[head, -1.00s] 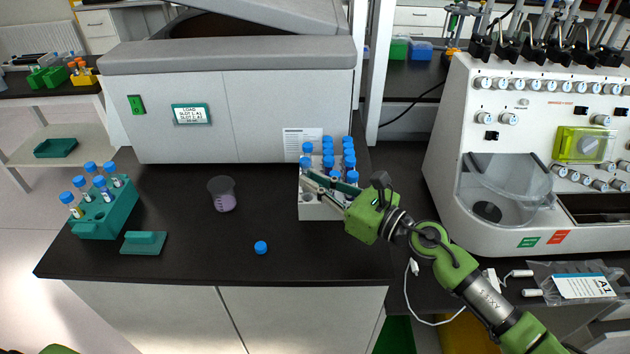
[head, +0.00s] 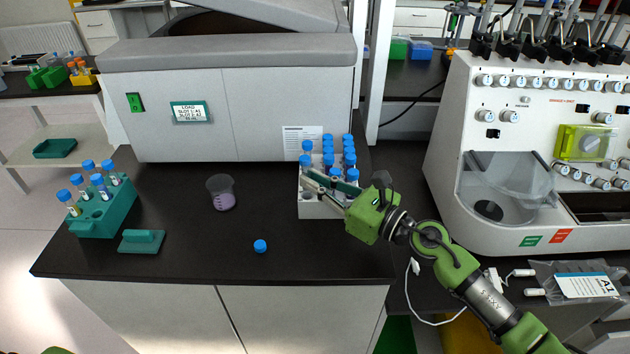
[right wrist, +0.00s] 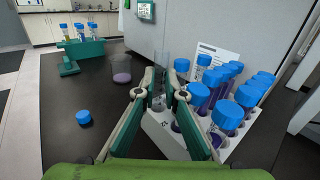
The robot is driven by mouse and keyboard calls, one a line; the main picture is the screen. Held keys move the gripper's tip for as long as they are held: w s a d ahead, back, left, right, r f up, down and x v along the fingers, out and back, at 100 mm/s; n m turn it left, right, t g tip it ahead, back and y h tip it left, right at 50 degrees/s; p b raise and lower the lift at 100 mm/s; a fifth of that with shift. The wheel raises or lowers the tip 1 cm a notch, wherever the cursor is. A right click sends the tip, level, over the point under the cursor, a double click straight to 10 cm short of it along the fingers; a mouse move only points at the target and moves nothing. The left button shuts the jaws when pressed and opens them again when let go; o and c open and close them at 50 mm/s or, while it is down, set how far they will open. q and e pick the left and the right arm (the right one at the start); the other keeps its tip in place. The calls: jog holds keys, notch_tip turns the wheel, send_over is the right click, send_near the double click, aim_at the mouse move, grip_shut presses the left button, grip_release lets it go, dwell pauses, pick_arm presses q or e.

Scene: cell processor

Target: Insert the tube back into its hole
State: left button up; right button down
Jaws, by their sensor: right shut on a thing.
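A clear, uncapped tube (right wrist: 161,66) stands upright between the fingers of my right gripper (right wrist: 161,92) in the right wrist view. The fingers are shut on it. The white rack (right wrist: 164,138) lies right beneath, filled with several blue-capped tubes (right wrist: 226,114) holding purple liquid. In the head view my right gripper (head: 308,178) reaches over the left front part of the rack (head: 322,210). The tube's lower end is partly hidden by the fingers, and I cannot tell whether it is in a hole.
A loose blue cap (head: 260,246) lies on the black bench. A beaker with purple liquid (head: 222,194), a green tube rack (head: 105,213) and a small green block (head: 142,241) stand to the left. The large grey machine (head: 232,105) stands behind.

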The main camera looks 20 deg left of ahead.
jog(key=shift+f+b, duration=0.85)
jog(key=shift+f, duration=0.15)
jog(key=shift+f+b, duration=0.3)
jog(key=c, duration=2)
grip_release()
jog(key=shift+c, duration=0.2)
jog(key=shift+r, duration=0.1)
jog(key=shift+s+d, duration=0.15)
jog(key=shift+d, duration=0.35)
jog(key=v, duration=0.9)
jog(key=shift+s+d, duration=0.65)
jog(key=shift+d, duration=0.15)
